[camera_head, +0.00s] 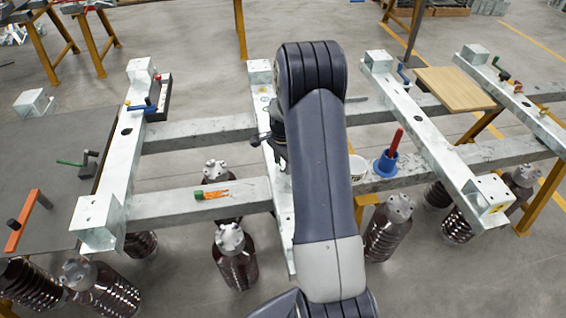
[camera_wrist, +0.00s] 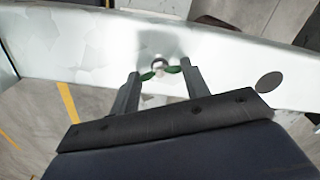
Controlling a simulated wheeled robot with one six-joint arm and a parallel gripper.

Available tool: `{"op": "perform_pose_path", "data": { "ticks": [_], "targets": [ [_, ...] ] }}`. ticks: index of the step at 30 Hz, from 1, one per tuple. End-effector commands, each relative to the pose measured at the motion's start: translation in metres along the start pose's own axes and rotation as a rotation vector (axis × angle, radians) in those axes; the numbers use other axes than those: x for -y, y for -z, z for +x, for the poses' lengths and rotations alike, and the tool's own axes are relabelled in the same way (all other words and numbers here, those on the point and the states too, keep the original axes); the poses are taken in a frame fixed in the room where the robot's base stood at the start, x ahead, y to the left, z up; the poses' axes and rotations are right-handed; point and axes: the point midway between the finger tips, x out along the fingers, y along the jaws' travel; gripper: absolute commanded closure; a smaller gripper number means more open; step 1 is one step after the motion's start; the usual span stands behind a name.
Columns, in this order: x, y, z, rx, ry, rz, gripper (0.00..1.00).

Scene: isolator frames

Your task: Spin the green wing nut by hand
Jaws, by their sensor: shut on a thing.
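The green wing nut (camera_wrist: 174,69) sits on a bolt end on the galvanized steel beam (camera_wrist: 80,45) in the wrist view. Its two green wings show on either side of the grey bolt tip. My gripper (camera_wrist: 160,77) has one finger at each side of the nut, with the fingertips at the wings. It is shut on the wing nut. In the head view my arm covers the nut, and only part of my gripper (camera_head: 274,140) shows beside the galvanized crossbeam (camera_head: 262,75).
A blue holder (camera_head: 385,165) with a red-handled tool and a white cup (camera_head: 357,167) stand right of my arm. A wooden board (camera_head: 455,88) lies at the right. Dark ribbed insulators (camera_head: 235,258) stand below the frame. A grey table (camera_head: 55,150) is at the left.

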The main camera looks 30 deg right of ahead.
Motion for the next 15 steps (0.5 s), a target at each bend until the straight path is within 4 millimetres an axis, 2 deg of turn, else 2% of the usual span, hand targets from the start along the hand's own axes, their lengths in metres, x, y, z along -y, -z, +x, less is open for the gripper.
{"op": "perform_pose_path", "data": {
  "ticks": [15],
  "targets": [
    [0.0005,0.0002,0.0016,-0.001,0.001,-0.42,0.79]
  ]
}}
